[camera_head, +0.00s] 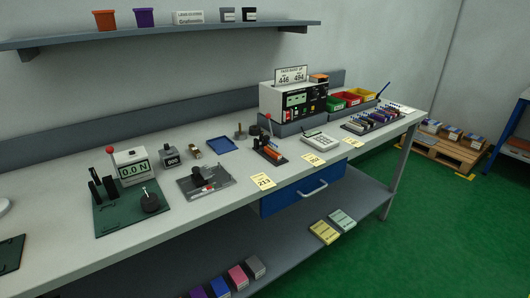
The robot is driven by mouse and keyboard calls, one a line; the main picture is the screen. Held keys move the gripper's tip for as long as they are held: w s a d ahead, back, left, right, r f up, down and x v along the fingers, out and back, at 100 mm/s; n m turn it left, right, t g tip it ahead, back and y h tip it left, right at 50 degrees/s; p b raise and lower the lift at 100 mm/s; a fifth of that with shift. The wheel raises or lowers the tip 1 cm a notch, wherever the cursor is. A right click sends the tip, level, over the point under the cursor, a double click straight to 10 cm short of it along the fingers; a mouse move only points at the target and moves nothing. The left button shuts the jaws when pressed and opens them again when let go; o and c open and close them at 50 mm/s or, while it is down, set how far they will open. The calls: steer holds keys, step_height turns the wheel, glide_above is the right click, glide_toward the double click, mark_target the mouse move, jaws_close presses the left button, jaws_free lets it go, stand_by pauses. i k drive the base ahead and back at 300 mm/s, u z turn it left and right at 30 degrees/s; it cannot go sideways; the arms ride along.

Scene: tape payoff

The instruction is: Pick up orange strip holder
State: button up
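An orange piece (273,153) lies in a small dark rack (263,148) near the middle of the bench, beside a label reading 213. It is small, and I cannot tell for sure that it is the strip holder. Other orange things are a cup (104,20) on the wall shelf and a small item (319,78) on top of the machine. My gripper is not in view.
The long grey bench (75,255) holds a force gauge on a green plate (113,215), a grey fixture (207,184), a blue tray (222,145), a machine (296,97), a calculator-like device (320,140) and coloured bins (354,97). Bare bench shows along the front edge.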

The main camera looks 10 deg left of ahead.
mark_target(272, 151)
steer(key=i, duration=0.85)
steer(key=z, duration=0.05)
